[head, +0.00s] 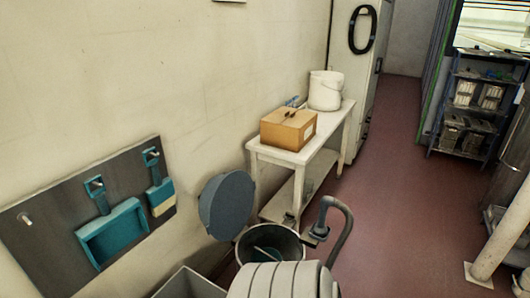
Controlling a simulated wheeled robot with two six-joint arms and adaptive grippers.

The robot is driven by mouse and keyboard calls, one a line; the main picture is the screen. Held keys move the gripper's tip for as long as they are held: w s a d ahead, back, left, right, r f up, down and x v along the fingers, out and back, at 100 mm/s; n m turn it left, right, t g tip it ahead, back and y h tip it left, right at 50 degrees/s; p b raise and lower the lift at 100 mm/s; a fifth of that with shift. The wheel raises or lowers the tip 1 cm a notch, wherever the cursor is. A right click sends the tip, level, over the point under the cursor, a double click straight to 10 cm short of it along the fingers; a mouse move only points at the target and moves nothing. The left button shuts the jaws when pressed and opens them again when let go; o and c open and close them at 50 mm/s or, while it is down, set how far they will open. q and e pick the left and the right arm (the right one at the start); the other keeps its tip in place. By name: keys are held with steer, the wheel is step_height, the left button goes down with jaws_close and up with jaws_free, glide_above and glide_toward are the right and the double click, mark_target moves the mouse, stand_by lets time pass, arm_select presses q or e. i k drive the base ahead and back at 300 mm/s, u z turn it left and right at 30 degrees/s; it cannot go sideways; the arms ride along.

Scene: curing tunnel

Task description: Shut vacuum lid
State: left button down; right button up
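The vacuum's round blue-grey lid (226,205) stands open, tipped up on the left side of the vacuum drum (243,252) in the head view. The drum's mouth is uncovered and its dark inside shows, with a teal piece in it. A grey curved hose (346,226) rises at the drum's right side. The lower part of the drum is hidden behind a pale ribbed shape at the bottom edge. Neither of my grippers is in view.
A white table (256,149) behind the vacuum holds a cardboard box (288,131) and a white bucket (325,91). A board with a teal dustpan (113,232) and brush (160,190) is on the left wall. Red floor (400,200) is clear at right.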

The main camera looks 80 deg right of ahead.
mark_target(226, 204)
steer(key=z, duration=2.4)
